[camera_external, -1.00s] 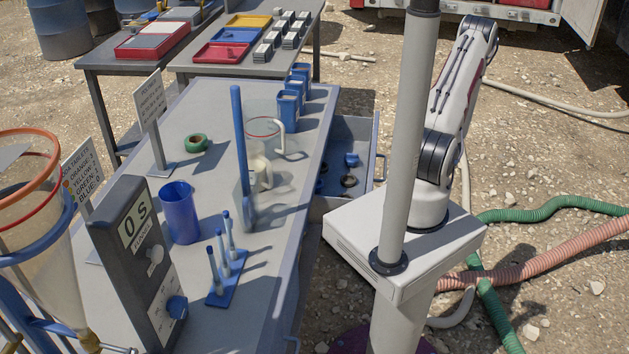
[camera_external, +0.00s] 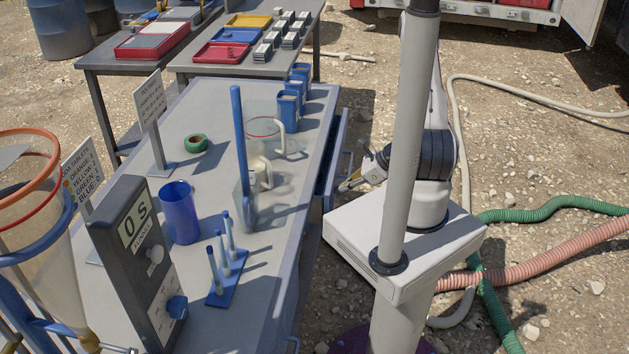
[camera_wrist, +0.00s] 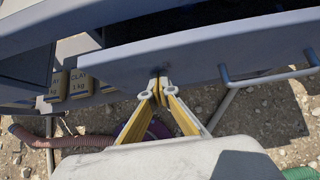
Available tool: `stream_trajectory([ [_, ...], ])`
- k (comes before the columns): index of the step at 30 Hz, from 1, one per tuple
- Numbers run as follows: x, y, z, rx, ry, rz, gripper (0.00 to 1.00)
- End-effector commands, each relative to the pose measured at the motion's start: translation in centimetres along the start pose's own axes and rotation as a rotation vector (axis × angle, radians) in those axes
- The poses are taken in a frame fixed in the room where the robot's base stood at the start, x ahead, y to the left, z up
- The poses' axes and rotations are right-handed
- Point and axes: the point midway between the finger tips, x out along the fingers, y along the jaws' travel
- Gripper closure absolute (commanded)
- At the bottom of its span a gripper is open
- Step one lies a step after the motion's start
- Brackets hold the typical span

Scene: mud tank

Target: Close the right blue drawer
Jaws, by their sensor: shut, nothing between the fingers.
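The right blue drawer (camera_external: 338,150) is under the right side of the long table, with a narrow part of it still out past the tabletop edge. In the wrist view its grey-blue front (camera_wrist: 210,55) spans the picture, with a dark gap behind its top edge. Its bar handle (camera_wrist: 270,77) is right of my fingers. My gripper (camera_wrist: 156,82) is shut and empty, with its yellow-and-grey fingertips at the lower part of the front; they look to be touching it. In the external view my gripper (camera_external: 350,184) is low beside the drawer, partly hidden by my arm.
The long table (camera_external: 215,110) holds a blue cup (camera_external: 180,212), clear jugs, blue containers and a control box (camera_external: 138,260). Clay packs (camera_wrist: 80,85) sit at the left in the wrist view. Green (camera_external: 550,207) and pink hoses lie on the gravel at right.

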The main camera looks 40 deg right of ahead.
Motion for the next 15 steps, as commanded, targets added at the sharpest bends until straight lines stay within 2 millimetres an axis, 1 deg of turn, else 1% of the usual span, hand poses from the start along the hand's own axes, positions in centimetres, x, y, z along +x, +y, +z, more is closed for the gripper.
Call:
stream_trajectory([
  [1,0.5,0.1,0.5,-0.005,0.0,0.003,1.0],
  [6,1.9,0.0,1.9,-0.005,-0.001,0.002,1.0],
  [15,3.5,0.0,3.5,-0.003,0.0,0.001,1.0],
])
